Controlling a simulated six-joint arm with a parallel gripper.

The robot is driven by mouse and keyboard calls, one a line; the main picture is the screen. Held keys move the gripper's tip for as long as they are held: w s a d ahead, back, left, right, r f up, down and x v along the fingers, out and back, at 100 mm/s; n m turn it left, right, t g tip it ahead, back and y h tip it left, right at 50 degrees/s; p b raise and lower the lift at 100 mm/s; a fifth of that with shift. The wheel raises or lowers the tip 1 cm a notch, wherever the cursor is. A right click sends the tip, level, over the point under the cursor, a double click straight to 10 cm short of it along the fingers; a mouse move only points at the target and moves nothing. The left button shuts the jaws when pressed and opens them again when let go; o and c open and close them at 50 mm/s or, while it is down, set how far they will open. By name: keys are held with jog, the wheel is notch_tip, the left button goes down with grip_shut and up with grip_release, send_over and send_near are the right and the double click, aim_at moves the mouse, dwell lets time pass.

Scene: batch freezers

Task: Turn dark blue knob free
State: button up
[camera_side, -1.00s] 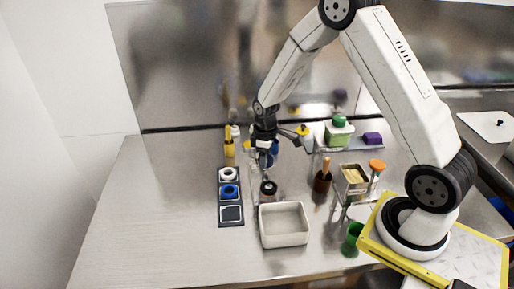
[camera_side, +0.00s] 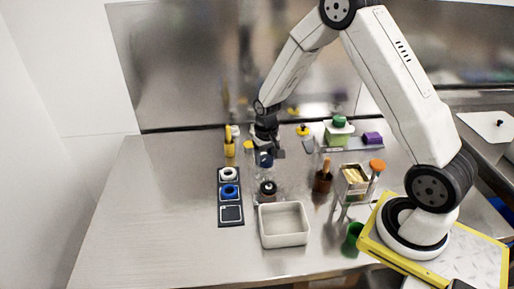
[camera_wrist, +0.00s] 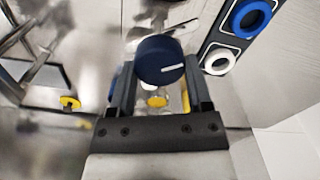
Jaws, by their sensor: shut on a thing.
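The dark blue knob (camera_wrist: 160,60) has a white pointer line and sits between my two fingers in the wrist view. In the side view the dark blue knob (camera_side: 266,161) shows just below my gripper. My gripper (camera_side: 268,152) points down and is shut on the knob; the wrist view shows a finger on each side (camera_wrist: 163,90). What the knob is mounted on is mostly hidden by my gripper.
A dark panel (camera_side: 231,208) with a white ring (camera_side: 229,174) and a blue ring (camera_side: 229,191) stands to the left. A dark round-topped part (camera_side: 268,188) and a pale bin (camera_side: 284,237) stand in front. The left tabletop is clear.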

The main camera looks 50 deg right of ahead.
jog(key=m, duration=0.6)
jog(key=shift+d+m, duration=0.1)
jog(key=shift+m, duration=0.3)
jog(key=o, duration=1.3)
jog(key=shift+s, duration=0.1)
jog(key=shift+r, duration=3.95)
jog(key=s+a+r+n+t, duration=0.1)
jog(key=s+a+n, duration=0.2)
jog(key=s+n, duration=0.1)
jog(key=s+a+r+n, duration=0.1)
jog(key=s+a+n, duration=0.2)
jog(key=s+n, duration=0.1)
jog(key=s+a+r+n+t, duration=0.1)
jog(key=s+a+n, duration=0.2)
jog(key=s+a, duration=0.1)
jog(key=shift+s+r+n+t, duration=0.2)
jog(key=shift+s+n+t, duration=0.15)
jog(key=shift+s, duration=0.55)
